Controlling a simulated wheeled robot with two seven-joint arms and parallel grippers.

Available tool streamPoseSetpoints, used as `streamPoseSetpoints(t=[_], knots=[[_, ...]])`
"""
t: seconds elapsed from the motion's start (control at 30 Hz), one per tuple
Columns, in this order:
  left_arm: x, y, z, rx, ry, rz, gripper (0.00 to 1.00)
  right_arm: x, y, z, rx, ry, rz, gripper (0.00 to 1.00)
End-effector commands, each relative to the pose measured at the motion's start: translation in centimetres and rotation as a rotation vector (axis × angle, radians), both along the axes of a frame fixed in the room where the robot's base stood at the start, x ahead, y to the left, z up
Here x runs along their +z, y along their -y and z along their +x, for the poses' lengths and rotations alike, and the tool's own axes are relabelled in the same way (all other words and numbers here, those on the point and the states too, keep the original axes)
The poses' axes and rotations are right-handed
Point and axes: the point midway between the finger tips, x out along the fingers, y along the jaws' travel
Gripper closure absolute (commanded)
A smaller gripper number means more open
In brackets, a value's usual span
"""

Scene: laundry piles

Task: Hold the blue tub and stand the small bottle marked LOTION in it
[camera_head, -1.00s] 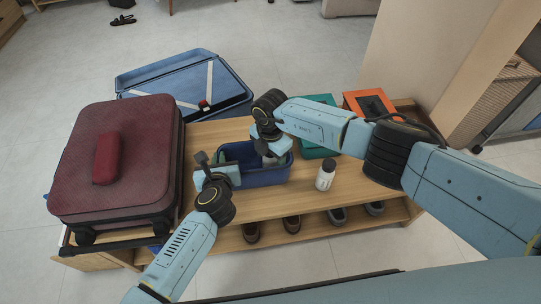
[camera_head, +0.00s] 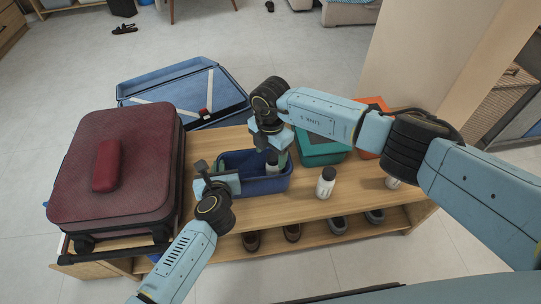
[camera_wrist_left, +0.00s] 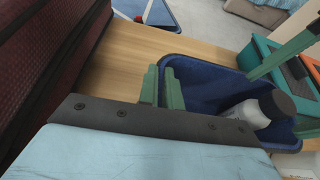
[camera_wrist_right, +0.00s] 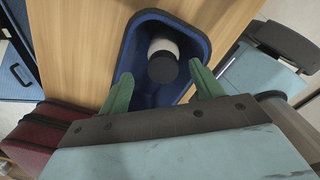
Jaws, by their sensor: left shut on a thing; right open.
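The blue tub (camera_head: 263,186) sits on the wooden bench top. My left gripper (camera_head: 226,181) is shut on the tub's left wall; its fingers (camera_wrist_left: 162,76) show at the rim in the left wrist view. A small white bottle with a dark cap (camera_head: 272,165) is inside the tub and looks upright; its lettering cannot be read. The bottle (camera_wrist_right: 163,52) also shows in the right wrist view, beyond the fingertips. My right gripper (camera_wrist_right: 161,72) is open above the tub, its fingers apart on either side of the cap and not holding it.
Another white bottle (camera_head: 326,182) stands right of the tub, and one more (camera_head: 393,182) is partly behind my right arm. A teal box (camera_head: 322,149) and orange box (camera_head: 373,104) are behind. A maroon suitcase (camera_head: 125,150) fills the left. Shoes (camera_head: 292,232) sit below.

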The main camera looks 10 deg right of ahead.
Motion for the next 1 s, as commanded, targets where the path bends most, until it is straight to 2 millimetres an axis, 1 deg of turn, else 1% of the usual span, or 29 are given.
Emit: streamPoseSetpoints(t=[0.5, 0.63, 0.97, 1.0], knots=[[0.0, 0.1, 0.0, -0.001, -0.001, -0.003, 1.0, 3.0, 0.1, 0.0, 0.0, 0.0, 0.0, 0.34], [0.0, 0.1, 0.0, -0.001, -0.001, -0.003, 1.0, 3.3, 0.1, 0.0, 0.0, 0.0, 0.0, 0.34], [0.0, 0.2, 0.0, -0.003, 0.0, -0.004, 1.0, 3.3, 0.1, 0.0, 0.0, 0.001, -0.001, 0.34], [0.0, 0.1, 0.0, -0.003, 0.0, -0.004, 0.89, 3.3, 0.1, 0.0, 0.0, 0.001, -0.001, 0.34]])
